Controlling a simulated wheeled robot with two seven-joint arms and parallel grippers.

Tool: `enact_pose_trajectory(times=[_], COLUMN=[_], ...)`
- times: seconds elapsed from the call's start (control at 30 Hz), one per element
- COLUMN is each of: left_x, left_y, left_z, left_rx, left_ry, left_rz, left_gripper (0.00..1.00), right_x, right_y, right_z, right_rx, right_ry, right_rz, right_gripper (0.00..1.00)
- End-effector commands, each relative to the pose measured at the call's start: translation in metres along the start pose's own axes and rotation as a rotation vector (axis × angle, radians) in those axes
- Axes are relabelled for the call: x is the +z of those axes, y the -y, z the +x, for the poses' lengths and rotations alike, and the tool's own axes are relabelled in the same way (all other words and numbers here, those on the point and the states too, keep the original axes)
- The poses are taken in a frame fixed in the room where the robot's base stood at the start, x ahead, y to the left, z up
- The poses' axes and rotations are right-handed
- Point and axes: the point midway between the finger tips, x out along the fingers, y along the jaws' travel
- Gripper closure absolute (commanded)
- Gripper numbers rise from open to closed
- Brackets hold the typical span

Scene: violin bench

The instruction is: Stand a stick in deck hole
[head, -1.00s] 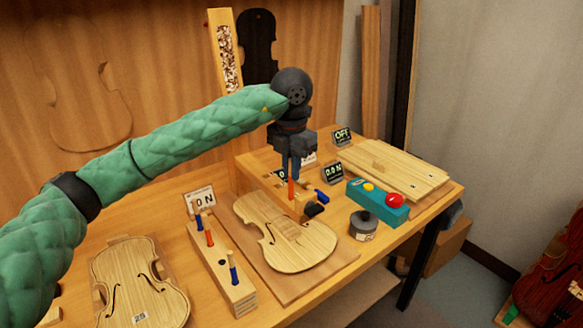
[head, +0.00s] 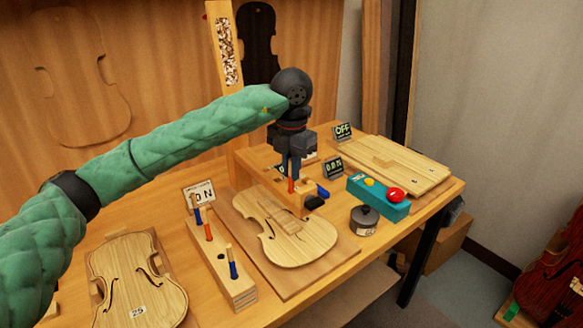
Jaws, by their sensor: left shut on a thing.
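My left gripper (head: 291,176) is shut on an orange-red stick (head: 291,186), held upright and pointing down. It is over a low wooden block (head: 283,195) behind the middle violin plate. The stick's lower end meets the block in the picture; I cannot tell whether it is in a hole, as no hole shows there. A second wooden block (head: 222,268) at front left bears several sticks with blue and orange parts, standing upright. My right gripper is not in view.
A violin plate (head: 290,240) lies on a board in front of the block. A blue stick-like piece (head: 322,191), a teal box with red button (head: 379,197), a dark round weight (head: 364,220) and small displays (head: 333,167) stand nearby. Another violin plate (head: 137,280) lies at left.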

Motion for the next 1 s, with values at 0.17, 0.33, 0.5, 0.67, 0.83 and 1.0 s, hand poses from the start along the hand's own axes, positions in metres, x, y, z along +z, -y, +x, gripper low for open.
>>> enact_pose_trajectory(times=[0.17, 0.33, 0.5, 0.67, 0.83, 1.0], left_x=[0.0, 0.0, 0.0, 0.0, 0.0, 0.0], left_y=[0.0, 0.0, 0.0, 0.0, 0.0, 0.0], left_z=[0.004, 0.008, 0.011, 0.015, 0.018, 0.021], left_rx=[0.0, 0.0, 0.0, 0.0, 0.0, 0.0], left_ry=[0.0, 0.0, 0.0, 0.0, 0.0, 0.0], left_rz=[0.0, 0.0, 0.0, 0.0, 0.0, 0.0], left_gripper=[1.0, 1.0, 1.0, 1.0, 1.0, 1.0], right_x=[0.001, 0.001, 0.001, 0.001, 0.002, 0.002], right_y=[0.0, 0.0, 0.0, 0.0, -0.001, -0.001], right_z=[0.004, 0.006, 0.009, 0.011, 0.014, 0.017], right_rx=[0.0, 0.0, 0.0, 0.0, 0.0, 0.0], right_ry=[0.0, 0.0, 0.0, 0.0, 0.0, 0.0], right_rz=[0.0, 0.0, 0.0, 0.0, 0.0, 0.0], right_gripper=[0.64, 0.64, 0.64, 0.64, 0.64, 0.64])
